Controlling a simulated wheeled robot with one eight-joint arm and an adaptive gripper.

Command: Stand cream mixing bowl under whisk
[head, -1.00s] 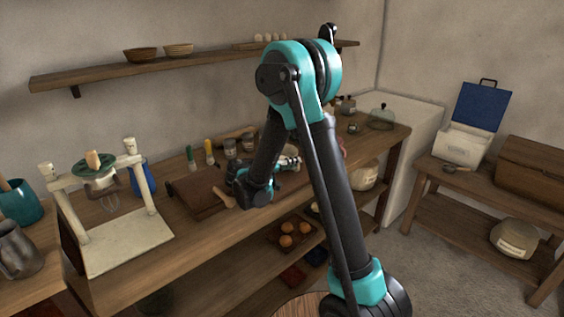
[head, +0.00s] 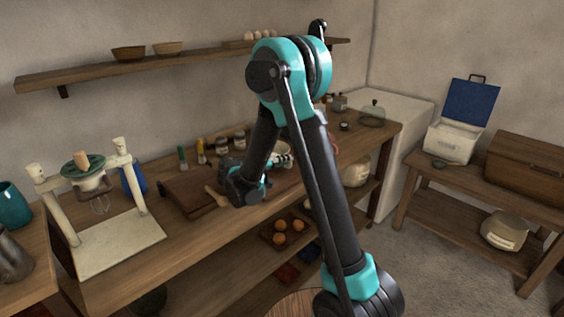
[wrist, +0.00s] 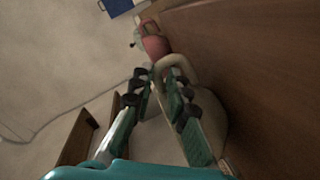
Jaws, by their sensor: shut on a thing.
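The cream mixing bowl (wrist: 211,122) shows in the wrist view beside my gripper's right finger, with a looped cream handle or rim at its top. My gripper (wrist: 158,82) is shut on it near that loop. In the head view my gripper (head: 286,160) is over the long wooden counter, and a small part of the bowl (head: 282,147) shows behind it; my arm hides the rest. The wire whisk (head: 100,205) hangs below the green-topped head of a cream stand (head: 125,241) at the left of the counter. The stand's flat base under the whisk is empty.
A blue jug (head: 133,180) is close behind the stand, and a teal pot (head: 13,204) is at far left.

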